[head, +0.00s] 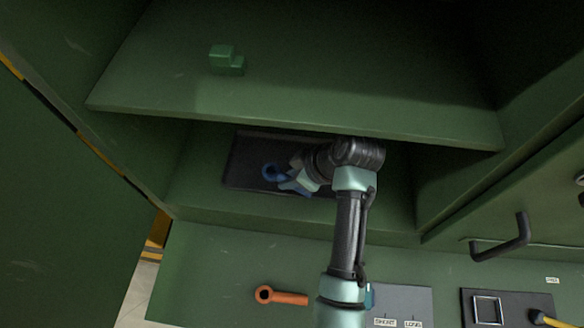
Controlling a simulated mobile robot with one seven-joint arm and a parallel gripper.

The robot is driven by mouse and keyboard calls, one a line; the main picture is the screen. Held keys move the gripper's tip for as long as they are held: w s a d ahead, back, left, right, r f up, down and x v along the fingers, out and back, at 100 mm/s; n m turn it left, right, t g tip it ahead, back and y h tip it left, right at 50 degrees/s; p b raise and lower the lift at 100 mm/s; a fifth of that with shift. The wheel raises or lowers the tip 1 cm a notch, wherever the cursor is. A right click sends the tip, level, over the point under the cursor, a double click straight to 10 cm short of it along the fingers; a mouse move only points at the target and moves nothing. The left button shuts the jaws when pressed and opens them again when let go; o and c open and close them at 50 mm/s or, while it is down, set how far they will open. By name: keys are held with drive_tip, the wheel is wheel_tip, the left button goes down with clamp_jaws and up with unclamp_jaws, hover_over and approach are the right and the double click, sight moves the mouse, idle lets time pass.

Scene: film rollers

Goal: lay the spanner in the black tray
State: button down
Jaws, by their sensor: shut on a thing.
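A blue spanner (272,172) with a ring end is in the jaws of my gripper (292,183), which is shut on it. The spanner is over the black tray (243,165), within its outline as seen from here. I cannot tell whether the spanner touches the tray floor. The tray lies in the recess under the upper green shelf, and my arm hides its right part. The far end of the spanner is hidden by my gripper.
An orange ring-ended tool (282,297) lies on the lower green surface. A green block (226,60) sits on the upper shelf (300,80), whose front edge is close above my arm. A black handle (503,243) sticks out at right. A grey labelled plate (402,300) lies at lower right.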

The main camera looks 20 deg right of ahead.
drive_tip(key=shift+w+d+r, duration=0.1)
drive_tip(key=shift+w+d, duration=0.2)
drive_tip(key=shift+w, duration=0.35)
drive_tip(key=shift+w+d+r, duration=0.1)
drive_tip(key=shift+w+d, duration=0.15)
drive_tip(key=shift+w, duration=0.35)
drive_tip(key=shift+s+f+p, duration=0.1)
drive_tip(key=shift+f+p, duration=0.35)
drive_tip(key=shift+f, duration=0.2)
drive_tip(key=shift+a+f, duration=0.1)
drive_tip(key=shift+f, duration=0.15)
drive_tip(key=shift+f, duration=0.2)
drive_tip(key=c, duration=0.7)
unclamp_jaws()
drive_tip(key=shift+s, duration=0.1)
drive_tip(key=shift+r, duration=0.15)
